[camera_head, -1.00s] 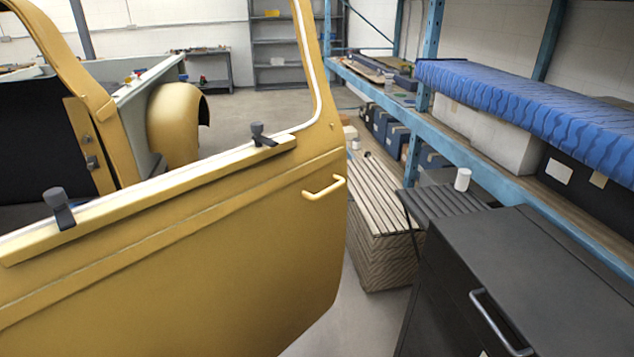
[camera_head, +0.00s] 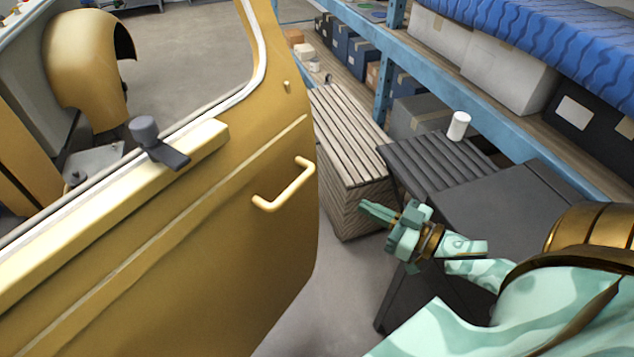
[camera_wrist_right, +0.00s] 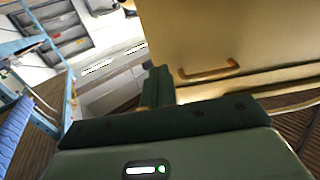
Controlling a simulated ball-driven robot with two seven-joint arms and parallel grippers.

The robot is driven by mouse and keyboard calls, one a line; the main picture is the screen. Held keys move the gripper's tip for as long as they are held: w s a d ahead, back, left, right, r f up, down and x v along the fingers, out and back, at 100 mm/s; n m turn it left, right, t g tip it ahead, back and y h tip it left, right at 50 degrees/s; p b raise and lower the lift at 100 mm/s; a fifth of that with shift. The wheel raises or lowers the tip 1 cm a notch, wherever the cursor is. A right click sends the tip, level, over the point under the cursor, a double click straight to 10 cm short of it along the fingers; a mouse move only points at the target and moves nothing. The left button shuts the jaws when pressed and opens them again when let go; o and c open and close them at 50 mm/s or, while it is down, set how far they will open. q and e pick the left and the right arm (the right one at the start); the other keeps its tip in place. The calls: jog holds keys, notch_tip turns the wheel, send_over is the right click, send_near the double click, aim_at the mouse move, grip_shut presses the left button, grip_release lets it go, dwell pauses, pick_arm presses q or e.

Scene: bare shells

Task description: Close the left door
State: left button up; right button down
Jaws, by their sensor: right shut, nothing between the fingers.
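The yellow vehicle door (camera_head: 190,235) stands swung out, filling the left of the head view. Its yellow handle (camera_head: 285,186) sticks out near the right edge of the door. A grey clamp (camera_head: 155,142) sits on the door's upper ledge. My right gripper (camera_head: 366,208) is right of the handle, apart from the door, with its fingers shut and empty. In the right wrist view the door (camera_wrist_right: 215,35) and its handle (camera_wrist_right: 209,72) show beyond the shut gripper fingers (camera_wrist_right: 157,80). My left gripper is in neither view.
A slatted wooden crate (camera_head: 345,130) stands behind my right gripper. A dark cabinet (camera_head: 500,200) and a ribbed dark surface (camera_head: 435,160) with a white cup (camera_head: 459,126) are at the right. Blue shelving (camera_head: 480,125) runs behind. Bare floor (camera_head: 330,295) lies between door and cabinet.

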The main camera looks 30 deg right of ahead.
jog(key=b+x, duration=0.1)
jog(key=x, duration=1.2)
jog(key=shift+w+r, duration=0.1)
jog(key=shift+w, duration=0.05)
